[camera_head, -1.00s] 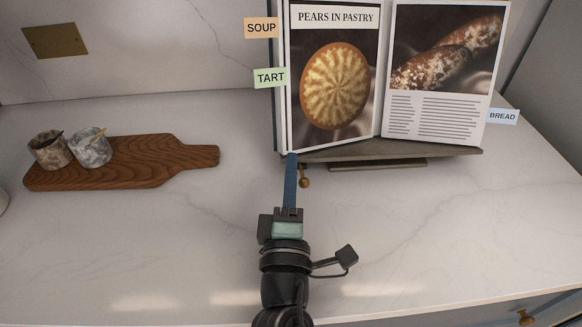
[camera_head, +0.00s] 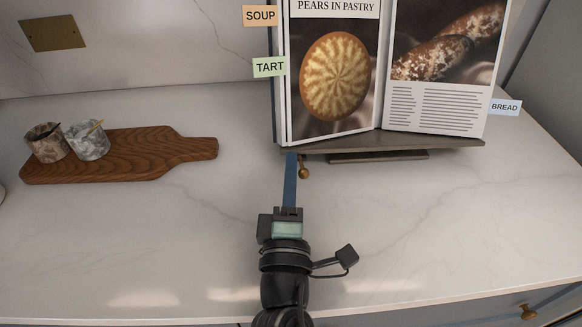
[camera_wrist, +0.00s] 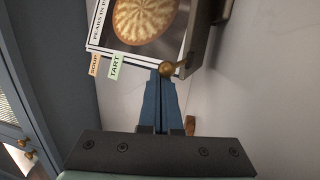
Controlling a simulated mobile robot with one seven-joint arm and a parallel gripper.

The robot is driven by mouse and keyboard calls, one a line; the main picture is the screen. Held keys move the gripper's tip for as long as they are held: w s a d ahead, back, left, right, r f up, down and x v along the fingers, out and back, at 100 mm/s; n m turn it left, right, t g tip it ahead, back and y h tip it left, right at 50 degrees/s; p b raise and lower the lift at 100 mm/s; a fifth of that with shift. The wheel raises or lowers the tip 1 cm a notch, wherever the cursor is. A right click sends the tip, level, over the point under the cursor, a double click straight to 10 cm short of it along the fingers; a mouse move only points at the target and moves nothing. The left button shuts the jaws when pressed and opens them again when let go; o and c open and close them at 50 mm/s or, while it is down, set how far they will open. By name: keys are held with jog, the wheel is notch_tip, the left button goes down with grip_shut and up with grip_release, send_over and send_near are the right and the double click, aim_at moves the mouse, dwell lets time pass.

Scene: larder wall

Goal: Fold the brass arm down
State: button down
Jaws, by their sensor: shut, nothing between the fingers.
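An open cookbook (camera_head: 333,75) leans on a dark stand (camera_head: 440,145) at the back of the counter. A small brass arm with a round knob (camera_head: 304,173) shows at the stand's lower left front edge. The knob also shows in the wrist view (camera_wrist: 166,69), just beyond the fingertips. My gripper (camera_head: 291,156) is shut and empty, its blue fingers pointing at the stand's left front corner. In the head view the fingertips lie just left of the brass arm. I cannot tell whether they touch it. The arm's hinge is hidden.
A wooden board (camera_head: 160,157) with two marbled pots (camera_head: 88,140) lies to the left. Tabs stick out from the book's sides, including a green TART tab (camera_head: 270,67). The counter (camera_head: 430,215) is clear in front of the stand.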

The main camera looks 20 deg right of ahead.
jog(key=shift+s, duration=0.1)
jog(key=shift+s+a+f, duration=0.2)
jog(key=shift+s, duration=0.05)
jog(key=b+v, duration=0.2)
jog(key=v, duration=0.4)
jog(key=shift+b, duration=0.35)
jog(key=shift+s+a, duration=0.1)
jog(key=shift+s, duration=0.25)
jog(key=a+r+m+t+y+p, duration=0.2)
jog(key=r+p, duration=0.4)
jog(key=r, duration=1.3)
jog(key=s+a+r+m+t+y+p, duration=0.1)
jog(key=a+r+m+t+y+p, duration=0.2)
jog(key=r, duration=1.6)
jog(key=s+a+r+m+t+y+p, duration=0.1)
jog(key=a+r+m+p, duration=0.4)
jog(key=r, duration=1.3)
jog(key=m+t+y+p, duration=0.1)
jog(key=m+t+p, duration=0.1)
jog(key=m+p, duration=0.1)
jog(key=shift+s+a+r+t+y+p, duration=0.25)
jog(key=shift+r+t+y+p, duration=0.15)
jog(key=shift+p, duration=0.5)
